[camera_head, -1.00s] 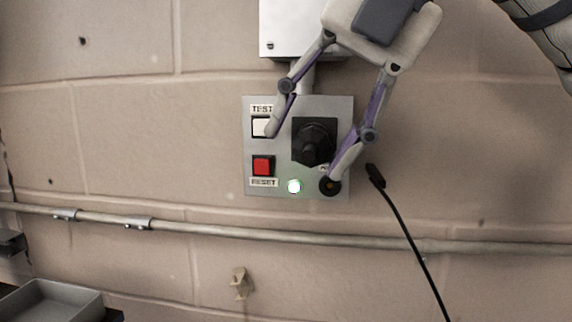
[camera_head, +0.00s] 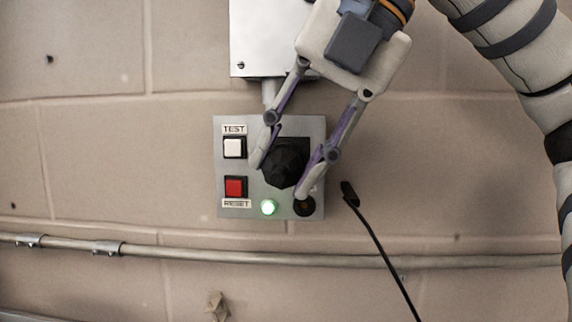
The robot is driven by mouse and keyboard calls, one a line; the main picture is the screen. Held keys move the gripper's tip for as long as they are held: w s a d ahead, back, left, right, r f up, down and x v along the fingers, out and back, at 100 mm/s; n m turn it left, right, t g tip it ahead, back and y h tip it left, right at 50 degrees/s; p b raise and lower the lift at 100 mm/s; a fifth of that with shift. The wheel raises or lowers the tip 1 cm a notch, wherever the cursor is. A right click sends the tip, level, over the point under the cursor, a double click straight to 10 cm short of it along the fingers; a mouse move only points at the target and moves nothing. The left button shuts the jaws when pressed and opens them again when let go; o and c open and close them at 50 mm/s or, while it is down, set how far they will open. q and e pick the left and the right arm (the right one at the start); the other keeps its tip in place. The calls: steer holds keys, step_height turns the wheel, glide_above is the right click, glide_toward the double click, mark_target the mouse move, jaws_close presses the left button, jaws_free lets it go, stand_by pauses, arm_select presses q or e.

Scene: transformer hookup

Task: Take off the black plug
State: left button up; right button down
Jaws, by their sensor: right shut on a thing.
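The black plug (camera_head: 283,163) is a dark, faceted knob-like piece on the grey wall panel (camera_head: 235,212). It sits at the panel's middle right, in front of a black square socket plate. My right gripper (camera_head: 280,178) comes down from above and is shut on the black plug, one finger on its left side and one on its lower right. Whether the plug still touches the socket cannot be told. My left gripper is not in view.
A black cable (camera_head: 372,232) hangs at the right. A metal conduit (camera_head: 190,252) runs below; a grey box (camera_head: 262,45) is above.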

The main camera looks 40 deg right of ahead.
mark_target(282, 169)
steer(key=shift+s+a, duration=1)
steer(key=shift+a, duration=0.15)
steer(key=shift+s+a+b, duration=0.35)
steer(key=shift+s+a, duration=1.3)
steer(key=shift+a, duration=0.25)
